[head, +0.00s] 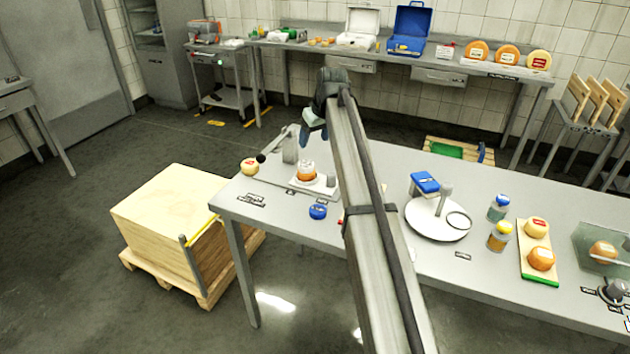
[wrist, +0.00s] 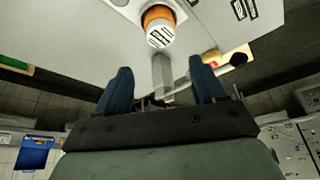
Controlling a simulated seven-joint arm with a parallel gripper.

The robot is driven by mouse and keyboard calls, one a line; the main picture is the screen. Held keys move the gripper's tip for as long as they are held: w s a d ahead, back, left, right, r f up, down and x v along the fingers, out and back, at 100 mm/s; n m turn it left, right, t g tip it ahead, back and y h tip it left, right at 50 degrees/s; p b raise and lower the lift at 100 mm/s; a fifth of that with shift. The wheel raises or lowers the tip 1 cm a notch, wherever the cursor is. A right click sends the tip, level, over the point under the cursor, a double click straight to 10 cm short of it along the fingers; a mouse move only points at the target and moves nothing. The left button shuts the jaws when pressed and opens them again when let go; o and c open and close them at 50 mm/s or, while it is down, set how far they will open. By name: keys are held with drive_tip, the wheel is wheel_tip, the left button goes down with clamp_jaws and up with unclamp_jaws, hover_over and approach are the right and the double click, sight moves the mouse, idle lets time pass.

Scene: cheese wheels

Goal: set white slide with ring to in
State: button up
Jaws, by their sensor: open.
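A white flat plate (head: 326,188) lies on the near table beside a grey upright stand (head: 290,146). It looks like the slide. An orange piece with a white top (head: 306,172) sits on it; I cannot make out a separate ring there. My gripper (head: 315,132) is above the stand and plate, with blue fingers pointing down. In the wrist view my gripper (wrist: 160,70) is open and empty, with the grey stand visible between its fingers.
A black-knobbed lever (head: 262,158) and a small cheese (head: 250,166) are left of the stand. A blue round item (head: 318,211) lies in front. A round white board (head: 424,226) with a post and ring (head: 459,220) stands right of my arm, near jars (head: 498,208).

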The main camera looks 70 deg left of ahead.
sight(332, 175)
drive_tip(key=w+d+f, duration=0.1)
drive_tip(key=w+d, duration=0.1)
drive_tip(key=w+d+f, duration=0.1)
drive_tip(key=w+d, duration=0.2)
drive_tip(key=d, duration=0.1)
drive_tip(key=shift+w+d+f, duration=0.25)
drive_tip(key=shift+w+f, duration=0.15)
drive_tip(key=shift+c, duration=0.8)
drive_tip(key=x, duration=1.3)
drive_tip(key=shift+w+f, duration=0.1)
drive_tip(key=shift+f, duration=0.15)
drive_tip(key=shift+c, duration=0.4)
clamp_jaws()
